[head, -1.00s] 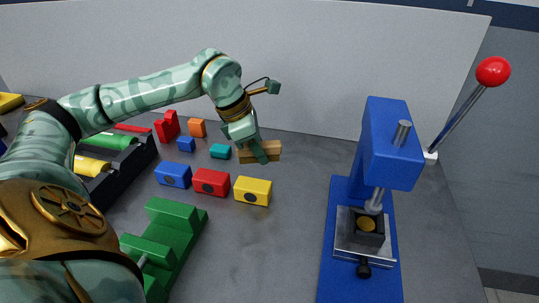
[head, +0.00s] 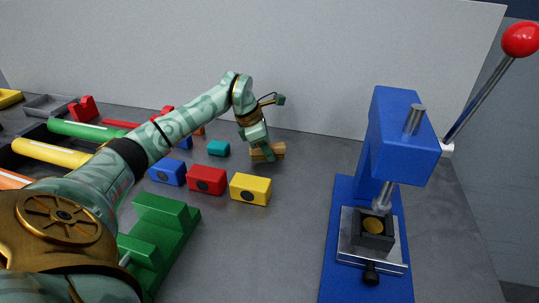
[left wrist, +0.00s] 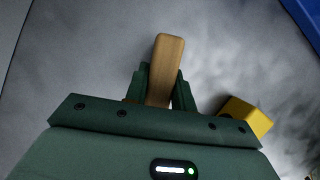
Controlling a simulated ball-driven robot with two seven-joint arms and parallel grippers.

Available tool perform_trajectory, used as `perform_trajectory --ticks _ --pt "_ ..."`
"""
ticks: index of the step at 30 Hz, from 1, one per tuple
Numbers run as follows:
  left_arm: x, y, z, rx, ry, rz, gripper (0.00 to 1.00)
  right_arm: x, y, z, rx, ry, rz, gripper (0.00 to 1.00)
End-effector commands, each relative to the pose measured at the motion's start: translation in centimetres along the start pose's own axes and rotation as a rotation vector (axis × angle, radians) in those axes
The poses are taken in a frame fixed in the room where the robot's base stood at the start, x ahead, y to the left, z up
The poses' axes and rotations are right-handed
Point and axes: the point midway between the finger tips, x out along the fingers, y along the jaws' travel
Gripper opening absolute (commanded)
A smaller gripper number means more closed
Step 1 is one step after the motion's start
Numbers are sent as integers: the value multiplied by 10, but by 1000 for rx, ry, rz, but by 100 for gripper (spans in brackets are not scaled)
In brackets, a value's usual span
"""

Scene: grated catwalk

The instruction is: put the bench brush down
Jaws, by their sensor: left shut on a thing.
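The bench brush (head: 279,150) shows as a small light-wood piece at the end of my left arm, behind the yellow block and near the back panel. My left gripper (head: 268,154) points down and is shut on it. In the left wrist view the pale wooden handle (left wrist: 168,60) sticks out between the two dark green fingers (left wrist: 160,82). The brush is low over the grey bench top; I cannot tell whether it touches it. Any bristles are hidden. My right gripper is not in view.
A green fixture (head: 160,235) is nearer. A blue press (head: 400,140) with a red-knobbed lever stands right. Bench between brush and press is clear.

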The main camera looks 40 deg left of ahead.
Motion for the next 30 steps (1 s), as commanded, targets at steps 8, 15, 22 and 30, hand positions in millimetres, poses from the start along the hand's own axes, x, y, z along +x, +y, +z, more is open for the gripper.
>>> perform_trajectory --ticks 8,15,22,30 --pt "9 0 -4 0 0 1 4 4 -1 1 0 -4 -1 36" --pt "11 0 -4 1 0 1 47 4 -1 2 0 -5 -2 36" --pt "10 -1 -4 0 0 -1 47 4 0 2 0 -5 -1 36" --pt "-40 0 -2 1 -2 6 47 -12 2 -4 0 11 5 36"
